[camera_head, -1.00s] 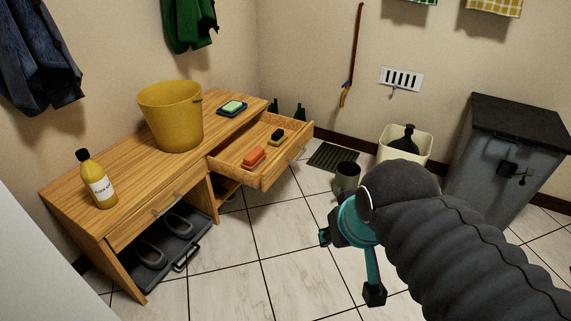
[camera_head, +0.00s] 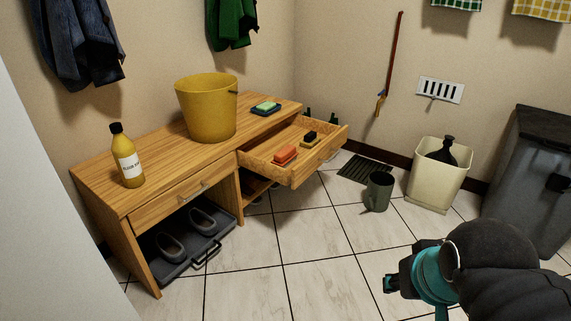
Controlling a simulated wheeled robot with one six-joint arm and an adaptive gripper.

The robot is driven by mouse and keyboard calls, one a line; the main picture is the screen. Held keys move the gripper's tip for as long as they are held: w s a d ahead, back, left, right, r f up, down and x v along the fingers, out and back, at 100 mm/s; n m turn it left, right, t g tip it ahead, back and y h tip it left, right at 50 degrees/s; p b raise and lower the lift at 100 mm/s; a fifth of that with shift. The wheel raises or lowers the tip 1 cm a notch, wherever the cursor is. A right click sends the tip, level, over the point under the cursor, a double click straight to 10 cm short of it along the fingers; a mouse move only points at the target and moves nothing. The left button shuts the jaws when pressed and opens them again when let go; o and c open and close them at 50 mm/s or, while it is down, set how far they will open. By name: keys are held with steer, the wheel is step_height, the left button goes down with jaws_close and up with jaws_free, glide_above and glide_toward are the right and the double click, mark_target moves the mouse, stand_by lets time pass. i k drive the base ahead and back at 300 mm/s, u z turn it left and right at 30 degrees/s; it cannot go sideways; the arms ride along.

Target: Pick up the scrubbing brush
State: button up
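The wooden bench's right drawer (camera_head: 270,166) is pulled open. Inside it lie an orange-red block (camera_head: 285,155) and, behind it, a smaller black-and-yellow block (camera_head: 310,139). Either could be the scrubbing brush; bristles are too small to make out, so I cannot tell which. My teal gripper (camera_head: 412,300) is at the lower right, well apart from the drawer, over the floor. One finger shows at its left; the other runs off the bottom edge. Its fingers are spread with nothing seen between them.
On the bench stand a yellow bucket (camera_head: 207,112), a bottle (camera_head: 127,158) and a green block on a dark dish (camera_head: 265,108). Shoes on a tray (camera_head: 190,262) sit below. A dark mug-like pot (camera_head: 379,192) and cream bin (camera_head: 437,180) stand on the floor. Middle floor is clear.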

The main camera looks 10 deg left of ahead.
mark_target(286, 156)
steer(key=z, duration=0.55)
steer(key=k, duration=0.65)
steer(key=z, duration=0.6)
steer(key=i, duration=1.25)
steer(key=u, duration=0.9)
steer(key=i, duration=1.05)
steer(key=u, duration=1.25)
steer(key=i, duration=0.35)
steer(key=u, duration=0.4)
